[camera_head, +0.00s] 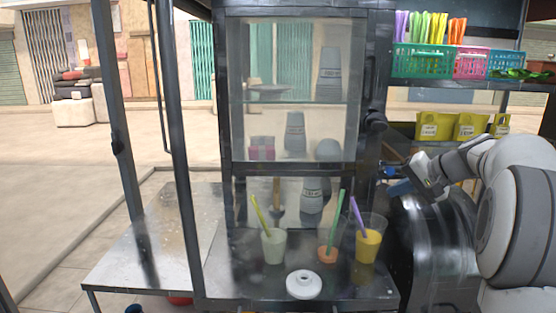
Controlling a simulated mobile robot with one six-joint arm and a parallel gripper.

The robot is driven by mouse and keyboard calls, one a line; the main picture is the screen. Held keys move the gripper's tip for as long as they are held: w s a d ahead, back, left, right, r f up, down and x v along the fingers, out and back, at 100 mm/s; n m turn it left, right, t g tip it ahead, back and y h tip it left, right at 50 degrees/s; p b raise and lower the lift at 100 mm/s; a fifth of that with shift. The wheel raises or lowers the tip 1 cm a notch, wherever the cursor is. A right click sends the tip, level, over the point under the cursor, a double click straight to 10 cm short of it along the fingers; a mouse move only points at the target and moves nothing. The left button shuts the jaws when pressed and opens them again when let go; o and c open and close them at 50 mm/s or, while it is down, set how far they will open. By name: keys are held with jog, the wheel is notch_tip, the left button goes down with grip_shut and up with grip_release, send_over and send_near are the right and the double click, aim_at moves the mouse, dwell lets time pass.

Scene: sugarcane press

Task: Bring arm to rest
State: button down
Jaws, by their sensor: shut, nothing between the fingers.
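My arm comes in from the right edge, with thick white and dark grey links. My gripper (384,171) is at its left end, small in the picture, beside the right post of the glass cabinet (293,85). Its fingers look dark with a blue part near them and appear closed, with nothing seen in them. The fingertips are too small and dark to show clearly whether they touch the post. The gripper is above and to the right of the cups on the metal counter (345,291).
A dark machine housing (430,245) sits below my arm. Baskets (423,61) and yellow bins (433,126) are on right shelves.

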jog(key=s+a+f+n+g+h, duration=0.25)
jog(key=s+a+f, duration=0.35)
jog(key=s+a, duration=0.65)
jog(key=s+a+f+n+g+h, duration=0.1)
jog(key=s+f, duration=0.3)
jog(key=s, duration=0.5)
jog(key=s+a+f+n+g+h, duration=0.1)
jog(key=s+a+f+n+h, duration=0.1)
jog(key=s+f, duration=0.3)
jog(key=s+n+h, duration=0.1)
jog(key=s, duration=0.2)
jog(key=shift+s+f, duration=0.3)
jog(key=shift+s, duration=0.1)
jog(key=c, duration=2.2)
grip_release()
jog(key=shift+a+g, duration=0.1)
jog(key=shift+g, duration=0.15)
